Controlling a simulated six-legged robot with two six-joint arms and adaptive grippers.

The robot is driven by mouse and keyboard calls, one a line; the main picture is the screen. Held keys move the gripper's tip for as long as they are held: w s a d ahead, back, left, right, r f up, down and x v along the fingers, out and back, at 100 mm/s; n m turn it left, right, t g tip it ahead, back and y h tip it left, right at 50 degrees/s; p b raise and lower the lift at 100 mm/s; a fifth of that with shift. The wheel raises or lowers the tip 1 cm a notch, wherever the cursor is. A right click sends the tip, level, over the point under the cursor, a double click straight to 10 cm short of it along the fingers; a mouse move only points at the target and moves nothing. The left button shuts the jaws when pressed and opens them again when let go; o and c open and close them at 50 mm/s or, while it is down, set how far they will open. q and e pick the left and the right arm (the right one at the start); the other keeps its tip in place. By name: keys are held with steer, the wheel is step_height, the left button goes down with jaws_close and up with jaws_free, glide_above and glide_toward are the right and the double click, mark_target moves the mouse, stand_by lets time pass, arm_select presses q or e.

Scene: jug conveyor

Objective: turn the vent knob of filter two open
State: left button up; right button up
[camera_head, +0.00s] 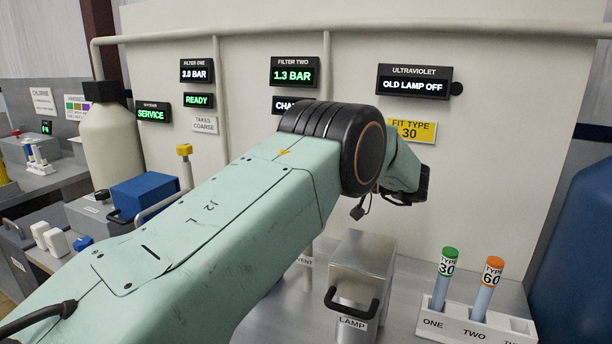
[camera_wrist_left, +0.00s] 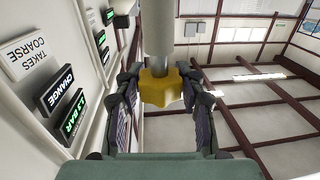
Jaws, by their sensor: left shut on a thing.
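My left gripper (camera_wrist_left: 162,84) has its two dark fingers shut on a yellow lobed knob (camera_wrist_left: 159,92) in the left wrist view, one finger on each side. The knob sits at the end of a grey pipe. The filter two display and the change sign show near it there, upside down. In the head view my left arm covers the knob, the gripper's fingers and most of filter two. The filter two display (camera_head: 295,72) reads 1.3 BAR. My right gripper is not in view.
Another yellow knob (camera_head: 184,150) stands on a pipe by filter one. A grey lamp box (camera_head: 362,263) with a black handle sits below my forearm. A rack (camera_head: 437,311) with green-capped and orange-capped tubes stands at the right. A blue drum (camera_head: 580,240) is at the far right.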

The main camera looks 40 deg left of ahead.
arm_select(q)
steer(key=shift+f+n+g+h+b, duration=0.1)
steer(key=shift+n+g+h+b, duration=0.25)
steer(key=shift+n+g, duration=0.2)
steer(key=shift+g, duration=0.45)
steer(key=o, duration=0.7)
steer(key=shift+c, duration=0.2)
steer(key=o, duration=0.5)
steer(key=shift+d, duration=0.15)
steer(key=shift+c, duration=0.2)
steer(key=shift+o, duration=0.4)
steer(key=shift+a, duration=0.2)
